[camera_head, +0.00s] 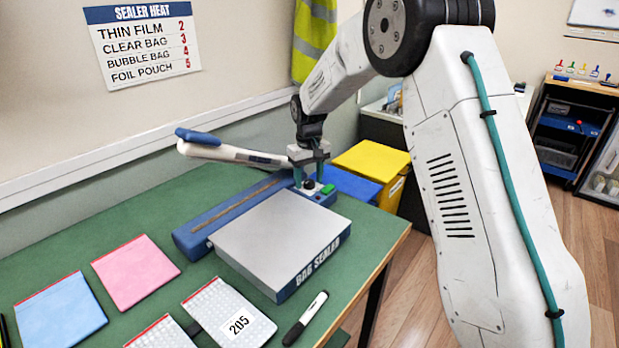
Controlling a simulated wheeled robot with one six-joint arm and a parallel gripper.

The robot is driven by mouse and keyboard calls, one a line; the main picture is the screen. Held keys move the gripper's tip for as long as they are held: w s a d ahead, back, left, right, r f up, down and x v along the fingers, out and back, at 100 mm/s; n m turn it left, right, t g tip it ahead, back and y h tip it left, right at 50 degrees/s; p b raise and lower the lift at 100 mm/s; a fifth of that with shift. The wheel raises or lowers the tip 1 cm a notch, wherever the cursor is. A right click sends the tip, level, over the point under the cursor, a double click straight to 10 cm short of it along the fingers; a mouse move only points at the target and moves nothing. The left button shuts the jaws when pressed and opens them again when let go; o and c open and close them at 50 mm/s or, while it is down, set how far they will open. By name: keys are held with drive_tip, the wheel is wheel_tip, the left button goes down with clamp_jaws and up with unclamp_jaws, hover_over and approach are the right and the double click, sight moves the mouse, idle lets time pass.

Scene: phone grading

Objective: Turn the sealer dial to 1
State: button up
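The bag sealer (280,240) stands on the green table, with a grey top, a blue base and its white sealing arm (235,154) raised. A small dark dial (309,184) sits at the back right end of its blue base, near a green switch (327,189). My gripper (310,177) points down right over this dial, its two fingers apart with the dial low between them. I cannot tell whether the fingers touch it. The dial's setting and any numbers around it are too small to read.
A wall sign (143,44) lists sealer heats 2 to 5. Pink (135,271) and blue (60,311) pouches, bubble bags (229,311) and a marker (305,318) lie in front. Yellow (371,161) and blue (350,184) bins stand behind the dial.

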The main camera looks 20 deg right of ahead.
sight(309, 181)
wheel_tip(309, 181, up, 8)
drive_tip(key=shift+f, duration=0.15)
idle(0.5)
drive_tip(key=shift+s+d+f+g, duration=0.1)
drive_tip(key=shift+s+f+g, duration=0.1)
drive_tip(key=shift+s+f, duration=0.35)
drive_tip(key=shift+s+f+g, duration=0.2)
drive_tip(key=shift+s+f, duration=0.15)
drive_tip(key=shift+s, duration=0.3)
drive_tip(key=s, duration=0.3)
drive_tip(key=shift+d+m, duration=0.1)
drive_tip(key=shift+m, duration=0.2)
drive_tip(key=s+d+r, duration=0.1)
drive_tip(key=s+r, duration=0.2)
drive_tip(key=s, duration=1)
drive_tip(key=s+d+r+m+t, duration=0.1)
drive_tip(key=s+r, duration=0.3)
drive_tip(key=s, duration=1)
drive_tip(key=s+d+r+t, duration=0.1)
drive_tip(key=s+r, duration=0.2)
drive_tip(key=s, duration=1.1)
drive_tip(key=shift+d+r+m, duration=0.3)
drive_tip(key=shift+r+m, duration=0.1)
